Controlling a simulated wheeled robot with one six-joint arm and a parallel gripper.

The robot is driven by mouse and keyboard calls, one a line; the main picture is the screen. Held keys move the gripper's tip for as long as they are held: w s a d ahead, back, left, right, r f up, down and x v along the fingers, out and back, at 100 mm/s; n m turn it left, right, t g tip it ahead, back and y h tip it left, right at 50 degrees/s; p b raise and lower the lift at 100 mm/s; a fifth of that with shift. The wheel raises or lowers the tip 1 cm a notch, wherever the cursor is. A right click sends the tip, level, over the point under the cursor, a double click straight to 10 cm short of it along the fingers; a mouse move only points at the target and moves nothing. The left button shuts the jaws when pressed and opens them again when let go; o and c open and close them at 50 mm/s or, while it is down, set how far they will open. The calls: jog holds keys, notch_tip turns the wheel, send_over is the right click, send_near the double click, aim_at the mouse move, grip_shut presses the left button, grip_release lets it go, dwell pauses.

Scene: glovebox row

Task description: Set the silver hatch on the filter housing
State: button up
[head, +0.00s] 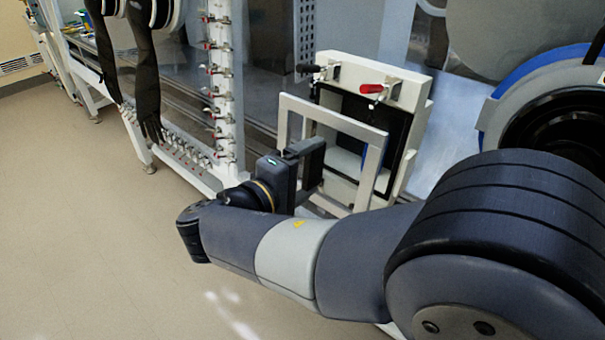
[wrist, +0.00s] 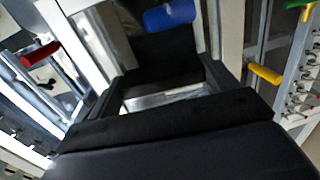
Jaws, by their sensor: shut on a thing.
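The silver hatch (head: 372,167) shows as a square grey frame with a see-through middle, held upright and slightly tilted. My gripper (head: 316,163) is shut on it at its near side; the exact grip point is partly hidden by the fingers. The filter housing (head: 418,92) is a white box just behind the hatch, with a dark-edged opening. The hatch overlaps the opening in the head view, and a gap seems to lie between them. In the wrist view, my dark gripper fingers (wrist: 172,98) fill the lower middle, and a pale hatch bar (wrist: 231,35) rises beyond.
A large round port with a blue ring (head: 530,67) is to the right. Black gloves (head: 145,80) hang at left. The floor (head: 90,220) at left is clear.

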aim_at(321, 162)
jog(key=shift+b+x, duration=0.65)
jog(key=shift+x, duration=2.05)
jog(key=shift+b+x, duration=1.1)
jog(key=shift+x, duration=0.95)
jog(key=o, duration=1.2)
jog(key=shift+r, duration=0.1)
jog(key=v, duration=1)
jog(key=shift+s+a+b, duration=0.2)
jog(key=shift+s+b, duration=0.15)
jog(key=shift+b, duration=0.05)
jog(key=p+x, duration=0.1)
jog(key=x, duration=0.9)
jog(key=shift+w+d, duration=0.15)
jog(key=shift+w, duration=0.15)
jog(key=shift+s, duration=0.1)
